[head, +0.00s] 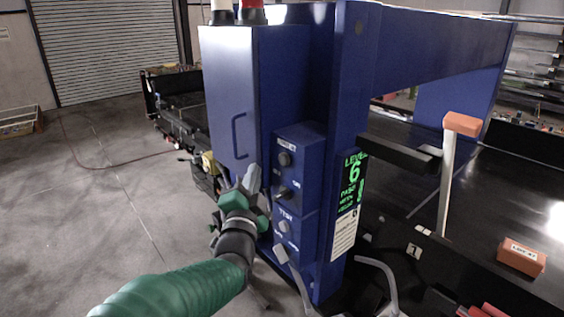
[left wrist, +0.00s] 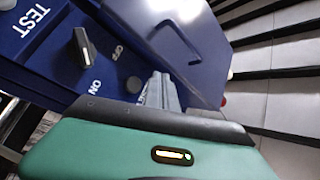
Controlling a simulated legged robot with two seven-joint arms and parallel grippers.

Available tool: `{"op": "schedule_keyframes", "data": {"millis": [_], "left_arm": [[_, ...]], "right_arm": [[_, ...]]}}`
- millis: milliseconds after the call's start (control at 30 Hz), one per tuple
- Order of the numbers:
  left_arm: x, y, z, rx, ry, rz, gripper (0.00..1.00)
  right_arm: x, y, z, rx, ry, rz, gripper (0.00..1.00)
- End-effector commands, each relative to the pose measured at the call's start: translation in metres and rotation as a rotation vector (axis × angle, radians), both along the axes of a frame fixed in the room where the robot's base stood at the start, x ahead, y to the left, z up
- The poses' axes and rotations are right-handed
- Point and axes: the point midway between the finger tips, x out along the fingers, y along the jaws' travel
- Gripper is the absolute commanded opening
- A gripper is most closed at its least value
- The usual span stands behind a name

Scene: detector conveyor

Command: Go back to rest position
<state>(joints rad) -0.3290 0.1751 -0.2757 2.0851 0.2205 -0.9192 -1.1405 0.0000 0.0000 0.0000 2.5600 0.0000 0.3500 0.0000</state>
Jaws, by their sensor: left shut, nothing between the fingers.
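My left gripper (head: 250,180) is shut and empty, its grey fingers in front of the blue cabinet, just left of the control panel (head: 312,155). In the left wrist view the shut fingers (left wrist: 162,92) overlap the panel's edge, beside a black knob (left wrist: 88,50) marked ON and OFF; I cannot tell whether they touch the panel. The panel also carries a TEST label. Two grey fingers of my right gripper (head: 325,262) show at the bottom of the head view, spread apart with nothing visible between them; the rest of it is out of frame.
The blue machine (head: 348,60) arches over a black conveyor (head: 480,200). A green-lettered display (head: 352,182) is on its post. An orange-topped upright piece (head: 447,180) and an orange block (head: 521,257) stand at the right. Open grey floor (head: 100,210) lies to the left.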

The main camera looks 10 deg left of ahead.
Motion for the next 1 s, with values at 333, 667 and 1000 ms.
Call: {"op": "schedule_keyframes", "data": {"millis": [333,667,1000], "left_arm": [[-0.001,0.000,-0.002,-0.003,0.004,-0.001,0.00],[-0.043,-0.003,-0.215,-0.401,0.517,-0.049,0.00],[-0.225,-0.003,-0.447,-0.912,1.197,0.303,0.00]], "right_arm": [[0.000,0.000,-0.001,0.000,0.000,0.000,0.36],[0.000,0.000,-0.059,0.000,0.000,0.000,0.36],[0.000,0.000,-0.122,0.000,0.000,0.000,0.36]]}}
